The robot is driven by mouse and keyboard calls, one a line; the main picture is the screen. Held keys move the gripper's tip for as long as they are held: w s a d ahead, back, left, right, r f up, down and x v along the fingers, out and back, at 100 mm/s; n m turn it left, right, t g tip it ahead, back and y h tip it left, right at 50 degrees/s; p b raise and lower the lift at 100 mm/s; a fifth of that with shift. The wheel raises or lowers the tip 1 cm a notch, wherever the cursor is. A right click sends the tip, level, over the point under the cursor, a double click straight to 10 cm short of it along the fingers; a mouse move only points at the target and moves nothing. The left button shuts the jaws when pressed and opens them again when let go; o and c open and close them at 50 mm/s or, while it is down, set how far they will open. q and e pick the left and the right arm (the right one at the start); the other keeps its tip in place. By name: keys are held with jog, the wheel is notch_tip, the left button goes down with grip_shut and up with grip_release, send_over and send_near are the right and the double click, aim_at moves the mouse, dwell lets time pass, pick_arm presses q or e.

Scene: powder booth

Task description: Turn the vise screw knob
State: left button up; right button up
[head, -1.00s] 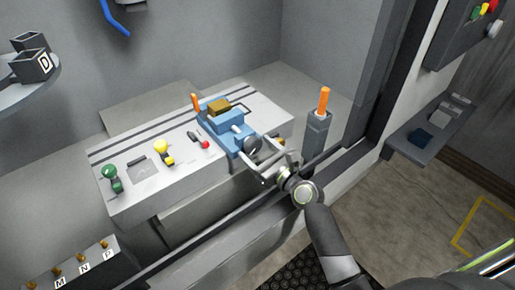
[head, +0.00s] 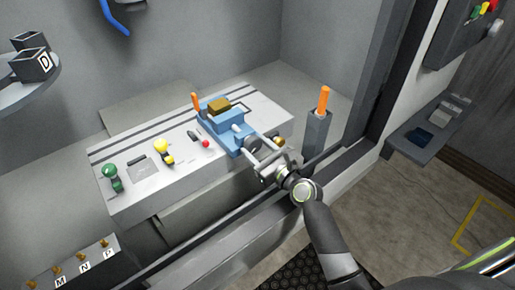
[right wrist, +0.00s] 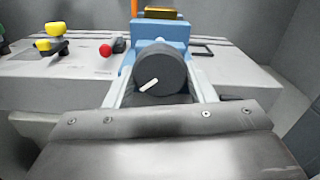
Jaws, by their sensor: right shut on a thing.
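The blue vise (head: 229,135) stands on the grey bench with a brass-coloured block (head: 219,105) in its jaws. Its dark round screw knob (right wrist: 160,74) faces me in the right wrist view, with a white line slanting from lower left to upper right. My right gripper (head: 259,150) is shut on the knob, one finger on each side of it. In the head view the gripper largely hides the knob. My left gripper is not in view.
On the bench left of the vise are a red-tipped lever (head: 206,144), a yellow knob (head: 162,147) and a green knob (head: 110,171). An orange-handled tool stands in a grey post (head: 317,131) to the right. The booth sill (head: 236,228) runs below my right arm.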

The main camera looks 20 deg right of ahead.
jog(key=n, duration=0.6)
jog(key=shift+b, duration=0.35)
jog(key=n+b, duration=0.1)
jog(key=n, duration=0.5)
jog(key=shift+d+n+b, duration=0.1)
jog(key=shift+n+b, duration=0.2)
jog(key=shift+b, duration=0.05)
jog(key=n+b, duration=0.2)
jog(key=n, duration=0.4)
jog(key=n+b, duration=0.3)
jog(key=n, duration=0.3)
jog(key=shift+n, duration=0.4)
jog(key=o, duration=1)
jog(key=shift+r, duration=0.15)
